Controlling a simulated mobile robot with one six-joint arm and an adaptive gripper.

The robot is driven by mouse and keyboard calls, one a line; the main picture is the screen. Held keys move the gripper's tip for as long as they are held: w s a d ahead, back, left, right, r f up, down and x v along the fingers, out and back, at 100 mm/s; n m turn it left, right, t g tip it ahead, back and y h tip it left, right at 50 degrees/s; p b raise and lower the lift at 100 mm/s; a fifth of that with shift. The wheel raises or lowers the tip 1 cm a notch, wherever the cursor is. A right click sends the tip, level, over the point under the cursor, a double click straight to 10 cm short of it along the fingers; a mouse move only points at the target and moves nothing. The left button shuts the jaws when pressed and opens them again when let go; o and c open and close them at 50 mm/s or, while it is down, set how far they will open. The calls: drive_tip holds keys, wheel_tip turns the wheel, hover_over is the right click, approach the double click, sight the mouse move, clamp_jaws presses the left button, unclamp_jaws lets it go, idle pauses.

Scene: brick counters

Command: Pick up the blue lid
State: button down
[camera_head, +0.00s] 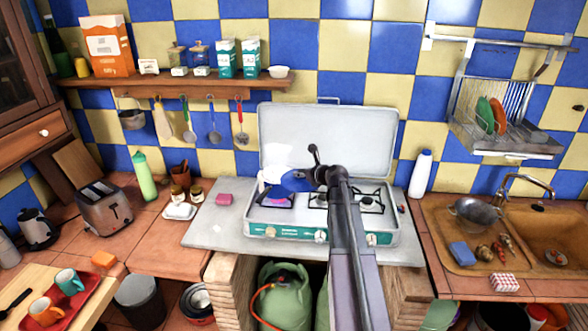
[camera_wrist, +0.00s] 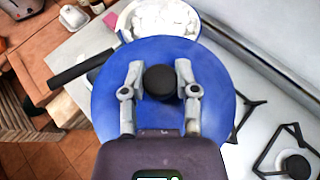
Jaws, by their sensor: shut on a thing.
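The blue lid (camera_wrist: 112,98) is a round disc with a black knob (camera_wrist: 160,83) at its centre. In the wrist view my gripper (camera_wrist: 161,76) has one finger on each side of the knob and is shut on it. The lid also shows in the head view (camera_head: 296,182), over the left part of the stove (camera_head: 278,226), at the end of my arm. In the wrist view the lid covers part of a pan with white contents (camera_wrist: 165,17). A black handle (camera_wrist: 82,70) sticks out to its left. The gap beneath the lid cannot be judged.
A raised white stove cover (camera_head: 330,130) stands behind the burners. A pink sponge (camera_head: 224,199) lies on the counter to the left. A white bottle (camera_head: 420,174) stands at right. The pale counter left of the stove is mostly clear.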

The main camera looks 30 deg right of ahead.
drive_tip(key=shift+s+d, duration=0.1)
drive_tip(key=shift+s, duration=0.3)
idle(0.4)
